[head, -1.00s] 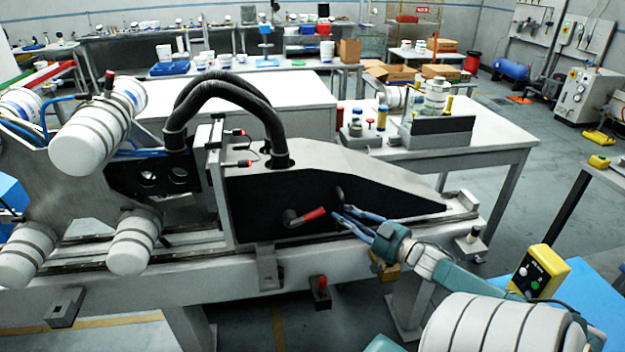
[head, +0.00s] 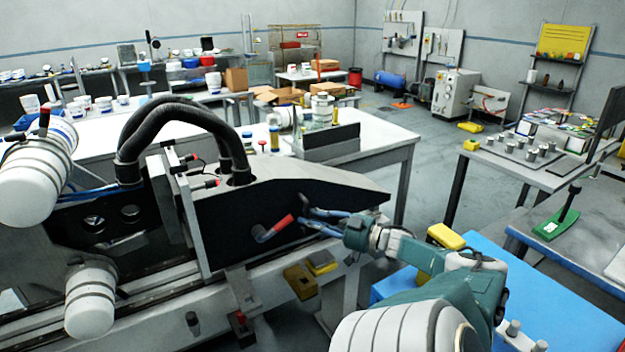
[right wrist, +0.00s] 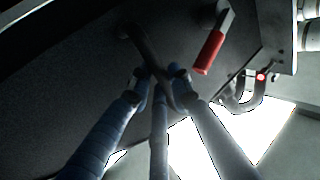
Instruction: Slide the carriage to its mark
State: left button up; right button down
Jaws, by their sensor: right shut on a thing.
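The carriage (head: 350,200) is a grey housing with a black side panel, seated on the rail in the head view. A lever with a red grip (head: 275,228) sticks out of the panel and also shows in the right wrist view (right wrist: 209,51). My right gripper (head: 308,218) is beside the panel, just right of that lever. In the right wrist view, my right gripper (right wrist: 160,82) is shut on a dark handle (right wrist: 138,38) on the panel. I cannot make out the mark. My left gripper is out of view.
A red knob (head: 240,319) and a yellow block (head: 301,281) sit at the front of the bed. Black hoses (head: 175,108) arch over the carriage. White banded cylinders (head: 90,303) stand at the left. A table (head: 385,135) is behind; a blue surface (head: 478,262) is at right.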

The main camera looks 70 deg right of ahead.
jog(key=shift+w+a+r+n+y, duration=0.3)
jog(key=shift+w+a, duration=0.5)
jog(key=c, duration=1.8)
grip_release()
jog(key=shift+w+a, duration=0.1)
jog(key=shift+w, duration=0.15)
jog(key=shift+o, duration=0.9)
jog(key=shift+w+f, duration=0.2)
jog(key=shift+w, duration=0.25)
jog(key=shift+s+d+f, duration=0.1)
jog(key=shift+s+d, duration=0.1)
jog(key=shift+s, duration=0.2)
jog(key=shift+s+r, duration=0.1)
jog(key=shift+r, duration=0.2)
send_near(285, 185)
jog(key=w, duration=0.5)
jog(key=shift+f, duration=0.35)
jog(key=shift+w+r, duration=0.1)
jog(key=shift+r, duration=0.2)
